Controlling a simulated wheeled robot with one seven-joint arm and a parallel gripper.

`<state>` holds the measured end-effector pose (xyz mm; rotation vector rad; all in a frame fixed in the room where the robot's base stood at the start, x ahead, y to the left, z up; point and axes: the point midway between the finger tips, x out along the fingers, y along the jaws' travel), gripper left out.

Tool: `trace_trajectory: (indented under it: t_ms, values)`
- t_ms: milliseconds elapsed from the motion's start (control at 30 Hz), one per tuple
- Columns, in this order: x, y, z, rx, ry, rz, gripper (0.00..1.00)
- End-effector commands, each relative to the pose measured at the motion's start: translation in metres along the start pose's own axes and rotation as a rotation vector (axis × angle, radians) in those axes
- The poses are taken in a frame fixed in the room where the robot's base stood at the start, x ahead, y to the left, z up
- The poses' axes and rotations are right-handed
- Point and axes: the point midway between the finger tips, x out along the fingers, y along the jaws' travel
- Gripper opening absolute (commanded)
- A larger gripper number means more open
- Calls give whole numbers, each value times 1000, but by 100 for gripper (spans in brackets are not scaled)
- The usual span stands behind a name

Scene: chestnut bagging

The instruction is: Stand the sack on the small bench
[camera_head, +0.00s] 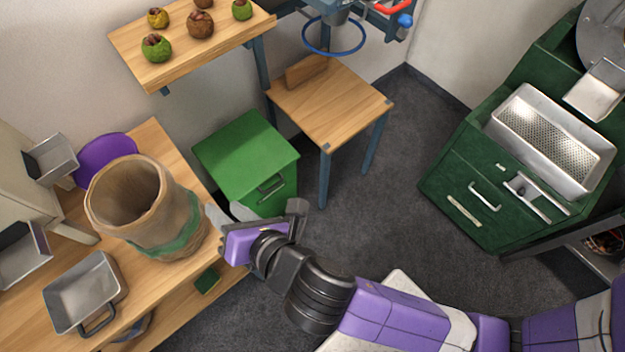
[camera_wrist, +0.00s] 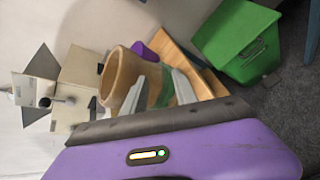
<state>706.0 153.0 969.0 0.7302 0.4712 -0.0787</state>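The sack (camera_head: 152,205) is brown and open-mouthed with a green band around its lower part. It stands upright on the wooden worktop at the left, and it also shows in the wrist view (camera_wrist: 122,80). My gripper (camera_head: 226,209) is at the sack's right side, with its fingers spread toward the green band. In the wrist view, the fingers (camera_wrist: 160,88) are apart with part of the sack showing between them; I cannot tell whether they touch it. The small bench (camera_head: 330,100), a wooden top on blue legs, stands at the back middle beneath a blue ring (camera_head: 333,36).
A green cabinet (camera_head: 245,160) stands between worktop and bench. A metal pan (camera_head: 85,290) and purple disc (camera_head: 105,160) flank the sack. A wooden block (camera_head: 306,72) lies at the bench's back edge. A green machine (camera_head: 470,190) is at right; grey floor between is clear.

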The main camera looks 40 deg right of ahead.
Motion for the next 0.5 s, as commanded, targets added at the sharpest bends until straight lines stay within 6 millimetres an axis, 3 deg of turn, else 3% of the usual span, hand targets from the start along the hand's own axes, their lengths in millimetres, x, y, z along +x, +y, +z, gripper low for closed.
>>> trace_trajectory:
  t_ms: [33,200,500]
  values:
    - [-10,-24,-4,127,14,-3,34]
    - [-52,-74,-11,630,45,24,34]
    - [-151,-127,1,1570,34,87,34]
